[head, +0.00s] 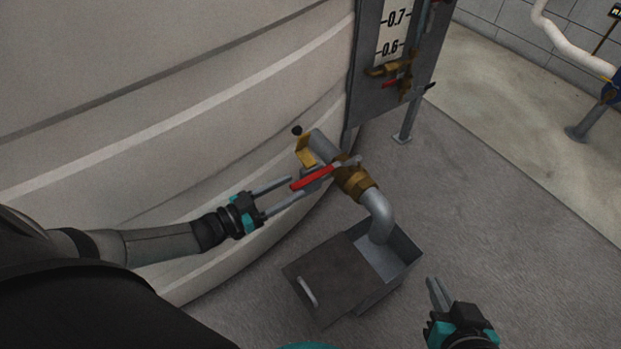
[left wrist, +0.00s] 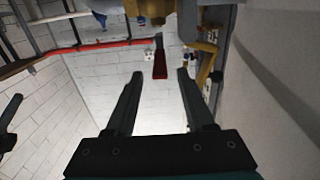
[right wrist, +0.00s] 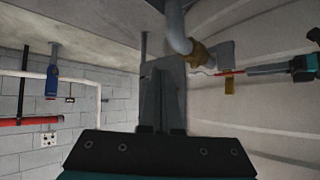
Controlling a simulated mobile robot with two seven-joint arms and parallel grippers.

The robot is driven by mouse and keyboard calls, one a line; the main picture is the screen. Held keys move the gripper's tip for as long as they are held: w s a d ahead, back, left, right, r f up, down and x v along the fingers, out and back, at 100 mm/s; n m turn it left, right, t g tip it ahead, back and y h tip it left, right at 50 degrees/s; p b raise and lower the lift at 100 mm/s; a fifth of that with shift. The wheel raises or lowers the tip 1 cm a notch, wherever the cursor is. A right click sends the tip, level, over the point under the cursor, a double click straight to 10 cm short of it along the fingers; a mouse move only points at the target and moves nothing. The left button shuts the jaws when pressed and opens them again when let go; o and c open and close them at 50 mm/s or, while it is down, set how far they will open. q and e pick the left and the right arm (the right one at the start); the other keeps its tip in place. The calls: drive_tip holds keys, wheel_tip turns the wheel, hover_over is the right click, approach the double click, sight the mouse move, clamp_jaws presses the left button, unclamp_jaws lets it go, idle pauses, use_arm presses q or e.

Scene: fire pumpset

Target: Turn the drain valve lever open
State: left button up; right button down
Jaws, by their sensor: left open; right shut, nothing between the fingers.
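The drain valve's red lever (head: 313,178) sticks out to the left from the brass valve (head: 355,181) on the pipe at the tank's base. My left gripper (head: 289,192) is open, with its fingers pointing at the lever and the lever's free end close to the fingertips. In the left wrist view the red lever (left wrist: 159,64) shows ahead, between and beyond the two fingers. I cannot tell if either finger touches it. My right gripper (head: 434,288) is shut and empty, low at the right, apart from the valve. The right wrist view shows the brass valve (right wrist: 198,54) and lever from a distance.
Below the valve, a grey drain box (head: 402,250) with a dark handled lid (head: 326,277) takes the pipe's bent end. The curved tank wall (head: 180,100) is close behind my left arm. A gauge panel (head: 370,100) stands above; floor is free at right.

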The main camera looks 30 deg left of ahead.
sight(311, 178)
use_arm(q)
drive_tip(key=b+x, duration=0.1)
drive_tip(key=x, duration=0.3)
drive_tip(key=shift+b+x, duration=0.45)
drive_tip(key=shift+x, duration=0.8)
use_arm(e)
drive_tip(key=shift+w+a+r+t+y, duration=0.1)
drive_tip(key=shift+a+r+t+y, duration=0.2)
drive_tip(key=shift+a+t, duration=0.3)
drive_tip(key=shift+w+a+r+t+y, duration=0.2)
drive_tip(key=shift+a+t+y, duration=0.15)
drive_tip(key=shift+a+t, duration=0.25)
drive_tip(key=shift+w+a+r+t+y, duration=0.1)
drive_tip(key=shift+a+r+t+y, duration=0.2)
drive_tip(key=shift+a+t, duration=0.25)
use_arm(q)
clamp_jaws()
use_arm(e)
drive_tip(key=shift+f, duration=0.1)
